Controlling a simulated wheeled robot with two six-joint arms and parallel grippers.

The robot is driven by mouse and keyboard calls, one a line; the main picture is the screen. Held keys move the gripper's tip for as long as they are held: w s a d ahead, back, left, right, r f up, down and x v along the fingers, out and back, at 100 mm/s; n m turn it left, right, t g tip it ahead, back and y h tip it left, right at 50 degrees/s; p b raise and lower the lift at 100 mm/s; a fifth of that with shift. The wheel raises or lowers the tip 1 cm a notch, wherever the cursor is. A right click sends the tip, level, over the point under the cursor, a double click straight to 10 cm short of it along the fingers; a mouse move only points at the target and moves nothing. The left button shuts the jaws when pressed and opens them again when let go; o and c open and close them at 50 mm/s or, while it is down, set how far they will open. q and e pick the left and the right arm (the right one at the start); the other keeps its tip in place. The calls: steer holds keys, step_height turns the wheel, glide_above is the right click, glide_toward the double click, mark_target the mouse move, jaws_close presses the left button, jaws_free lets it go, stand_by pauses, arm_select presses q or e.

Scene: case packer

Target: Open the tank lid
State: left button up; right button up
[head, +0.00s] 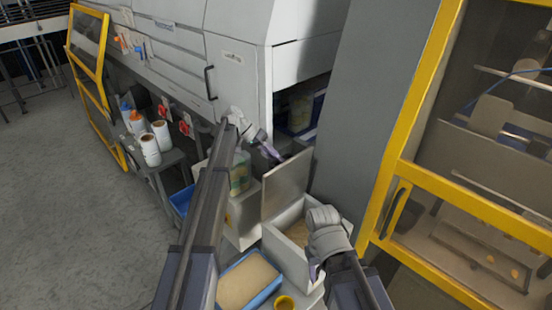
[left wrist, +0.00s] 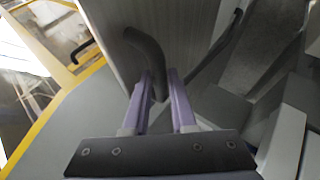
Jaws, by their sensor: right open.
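The tank (head: 289,257) is a pale box with tan granules inside, near the lower middle of the head view. Its grey lid (head: 287,184) stands raised, roughly upright, at the tank's back left side. My left gripper (head: 270,150) is at the lid's upper edge. In the left wrist view its purple fingers (left wrist: 164,88) stand either side of a dark curved handle (left wrist: 146,45), which fills the gap between them on a grey panel. My right gripper (head: 316,272) is open at the tank's front right, partly hidden by its own wrist.
A blue tray of tan material (head: 275,262) and a yellow cup (head: 284,302) are in front of the tank. A yellow-framed guard door (head: 394,180) is at right. White rolls (head: 150,149) stand on a side shelf. Open floor lies at left.

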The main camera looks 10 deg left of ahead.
arm_select(q)
steer(key=o, duration=0.4)
steer(key=shift+w+f, duration=0.15)
steer(key=shift+w, duration=0.05)
steer(key=shift+o, duration=0.2)
steer(key=shift+s, duration=0.15)
steer(key=p+v, duration=0.5)
steer(key=v, duration=0.2)
steer(key=shift+a+r+p, duration=0.3)
steer(key=shift+r, duration=0.05)
